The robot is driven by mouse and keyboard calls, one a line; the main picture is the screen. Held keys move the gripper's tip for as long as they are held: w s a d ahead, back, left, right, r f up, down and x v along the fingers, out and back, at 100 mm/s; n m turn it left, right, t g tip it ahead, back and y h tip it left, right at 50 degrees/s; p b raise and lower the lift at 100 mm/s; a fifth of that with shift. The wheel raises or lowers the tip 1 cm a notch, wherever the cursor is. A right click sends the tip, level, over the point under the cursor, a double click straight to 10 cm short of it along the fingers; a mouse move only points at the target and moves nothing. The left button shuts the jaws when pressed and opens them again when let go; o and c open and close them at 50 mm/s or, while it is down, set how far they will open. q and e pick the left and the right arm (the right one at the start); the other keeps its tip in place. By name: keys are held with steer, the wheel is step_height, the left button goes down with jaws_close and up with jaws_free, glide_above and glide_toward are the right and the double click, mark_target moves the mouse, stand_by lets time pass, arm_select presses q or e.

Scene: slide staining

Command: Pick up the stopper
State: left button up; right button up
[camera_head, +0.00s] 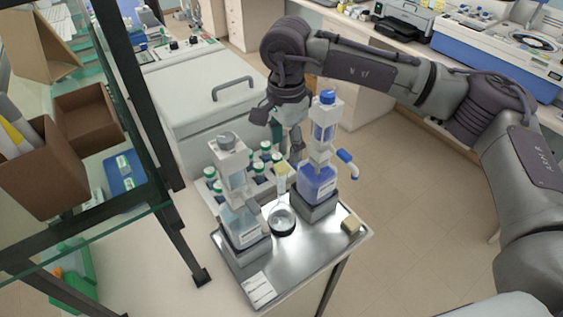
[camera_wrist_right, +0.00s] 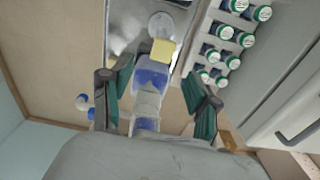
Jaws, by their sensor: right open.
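A pale yellow piece (camera_head: 282,170), which looks like the stopper, sits at the top of a clear glass vessel (camera_head: 283,219) on the metal tray (camera_head: 300,257). In the right wrist view the yellow piece (camera_wrist_right: 163,51) shows just beyond the fingertips. My right gripper (camera_head: 283,135) is over the back of the tray, beside the tall blue-liquid dispenser (camera_head: 318,182). In the wrist view my right gripper (camera_wrist_right: 159,72) has its green-padded fingers spread, with the dispenser in sight between them. Contact cannot be told. My left gripper is out of view.
A clear-liquid dispenser (camera_head: 240,223) stands at the tray's left. A rack of green-capped bottles (camera_wrist_right: 223,42) stands behind. A small beige block (camera_head: 351,223) lies at the tray's right edge, and a paper label (camera_head: 258,290) at the front. A glass shelf (camera_head: 85,220) is at left.

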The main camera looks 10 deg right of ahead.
mark_target(284, 165)
steer(key=shift+f, duration=0.35)
step_height(284, 165, down, 2)
steer(key=p, duration=0.2)
steer(key=shift+s+a+p, duration=0.1)
steer(key=shift+a+p, duration=0.05)
steer(key=shift+p, duration=0.15)
step_height(284, 165, down, 2)
steer(key=shift+f+p, duration=0.2)
steer(key=shift+p, duration=0.4)
steer(key=shift+f, duration=0.5)
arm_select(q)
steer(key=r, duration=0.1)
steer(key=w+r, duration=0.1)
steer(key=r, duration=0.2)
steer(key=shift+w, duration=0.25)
arm_select(e)
steer(key=c, duration=0.9)
